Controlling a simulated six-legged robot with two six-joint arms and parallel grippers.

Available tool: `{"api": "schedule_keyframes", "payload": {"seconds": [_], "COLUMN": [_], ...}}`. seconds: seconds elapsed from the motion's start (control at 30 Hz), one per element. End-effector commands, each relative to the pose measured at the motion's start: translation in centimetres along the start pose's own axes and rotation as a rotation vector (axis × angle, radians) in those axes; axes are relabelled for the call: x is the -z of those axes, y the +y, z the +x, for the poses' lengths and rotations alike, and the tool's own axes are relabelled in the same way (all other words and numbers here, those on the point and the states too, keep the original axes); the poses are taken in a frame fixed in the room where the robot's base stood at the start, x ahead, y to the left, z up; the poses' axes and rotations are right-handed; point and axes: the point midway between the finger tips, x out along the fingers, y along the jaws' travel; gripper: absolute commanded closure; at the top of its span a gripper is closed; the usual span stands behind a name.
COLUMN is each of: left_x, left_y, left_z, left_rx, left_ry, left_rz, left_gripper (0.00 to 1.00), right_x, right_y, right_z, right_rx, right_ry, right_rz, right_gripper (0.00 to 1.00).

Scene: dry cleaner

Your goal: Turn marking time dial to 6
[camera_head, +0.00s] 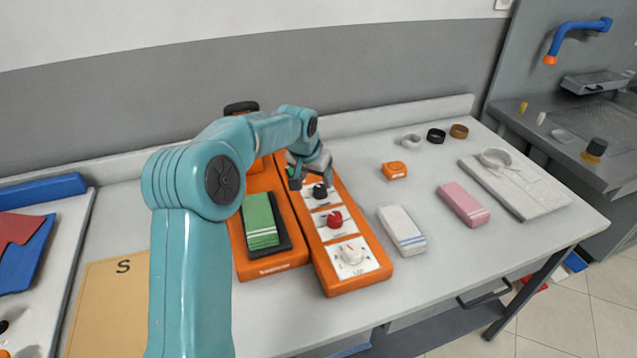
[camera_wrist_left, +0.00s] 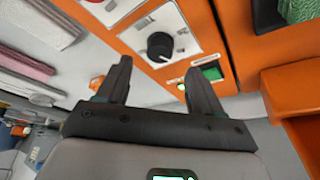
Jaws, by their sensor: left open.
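The orange control panel (camera_head: 342,281) lies on the table with three dials in a row. The white dial (camera_head: 350,254) is nearest, the red dial (camera_head: 334,219) is in the middle, and the black dial (camera_head: 320,191) is farthest. Their labels are too small to read, so I cannot tell which one is marking time. My left gripper (camera_head: 309,177) is open and empty, just above and beside the black dial. In the left wrist view the black dial (camera_wrist_left: 160,46) shows beyond the gap between the open fingers (camera_wrist_left: 158,68). My right gripper is not in view.
A green button (camera_wrist_left: 208,74) sits beside the black dial. Left of the panel is an orange machine with a green pad (camera_head: 260,222). Right of it lie a white bundle (camera_head: 402,230), an orange block (camera_head: 394,170) and a pink bundle (camera_head: 463,205).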

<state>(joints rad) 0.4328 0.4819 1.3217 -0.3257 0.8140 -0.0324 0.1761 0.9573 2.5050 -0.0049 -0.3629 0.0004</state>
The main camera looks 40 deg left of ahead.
Motion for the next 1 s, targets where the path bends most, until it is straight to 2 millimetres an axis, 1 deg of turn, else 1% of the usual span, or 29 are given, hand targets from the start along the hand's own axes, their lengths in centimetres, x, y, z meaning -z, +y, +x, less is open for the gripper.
{"api": "schedule_keyframes", "payload": {"seconds": [0.03, 0.1, 0.2, 0.3, 0.47, 0.67, 0.7, 0.77, 0.8, 0.83, 1.0], "left_x": [0.0, 0.1, 0.2, 0.3, 0.4, 0.4, 0.4, 0.4, 0.4, 0.4, 0.4], "left_y": [0.0, 0.0, -0.1, -0.1, -0.2, -0.2, -0.2, -0.2, -0.2, -0.2, -0.2], "left_z": [1.1, 2.5, 4.0, 5.0, 5.6, 5.6, 5.6, 5.6, 5.6, 5.5, 5.5], "left_rx": [0.000, 0.000, 0.001, 0.001, 0.001, 0.001, 0.001, 0.001, 0.001, 0.001, 0.000], "left_ry": [-0.005, -0.004, -0.002, -0.001, 0.001, 0.001, 0.001, 0.001, 0.001, 0.001, 0.001], "left_rz": [0.000, 0.000, 0.000, 0.000, 0.000, 0.000, 0.000, 0.000, 0.000, 0.000, 0.003], "left_gripper": [0.34, 0.34, 0.34, 0.34, 0.34, 0.34, 0.47, 0.66, 0.79, 0.88, 0.88], "right_x": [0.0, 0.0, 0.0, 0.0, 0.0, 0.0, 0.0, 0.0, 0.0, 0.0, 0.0], "right_y": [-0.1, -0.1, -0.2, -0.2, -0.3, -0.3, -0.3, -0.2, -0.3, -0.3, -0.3], "right_z": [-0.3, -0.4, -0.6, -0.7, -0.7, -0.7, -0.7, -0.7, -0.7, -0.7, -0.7], "right_rx": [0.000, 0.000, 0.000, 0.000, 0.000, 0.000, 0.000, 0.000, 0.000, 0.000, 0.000], "right_ry": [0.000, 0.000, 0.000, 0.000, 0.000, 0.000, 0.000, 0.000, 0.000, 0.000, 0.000], "right_rz": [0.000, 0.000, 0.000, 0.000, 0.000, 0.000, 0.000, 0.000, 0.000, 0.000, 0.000], "right_gripper": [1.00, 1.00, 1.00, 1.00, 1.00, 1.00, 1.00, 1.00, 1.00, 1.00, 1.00]}}
